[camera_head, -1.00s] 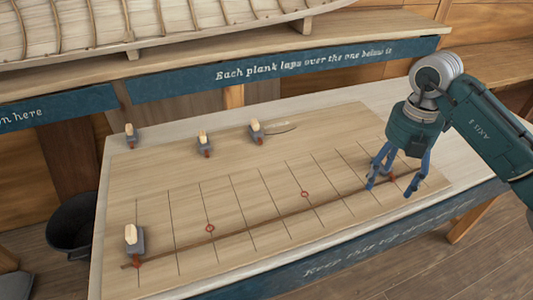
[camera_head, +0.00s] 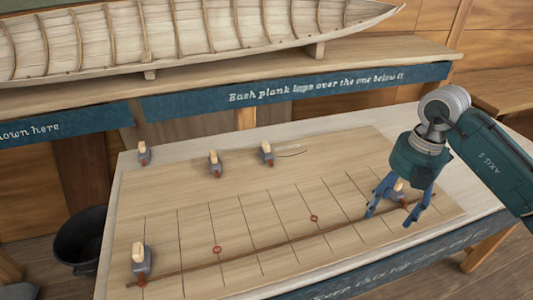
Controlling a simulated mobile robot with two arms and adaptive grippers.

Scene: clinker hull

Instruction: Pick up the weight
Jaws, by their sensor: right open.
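Several weights, each a dark grey block with a pale wooden top and a red tip, are on the drawing board (camera_head: 330,165). One weight (camera_head: 399,190) is by the right end of the long thin brown batten (camera_head: 260,250), partly hidden by my right gripper. My right gripper (camera_head: 390,216) points down there, its blue fingers open, with that weight showing between them. I cannot tell whether they touch it. Another weight (camera_head: 141,258) stands at the batten's left end. Three more weights, left (camera_head: 143,153), middle (camera_head: 215,164) and right (camera_head: 266,154), stand along the board's back. My left gripper is not in view.
The board has ruled lines and red ring marks, and its middle is largely clear. A thin curved piece (camera_head: 291,151) lies by the back right weight. A planked hull (camera_head: 200,38) rests on a bench behind. A dark bucket (camera_head: 80,238) stands on the floor at left.

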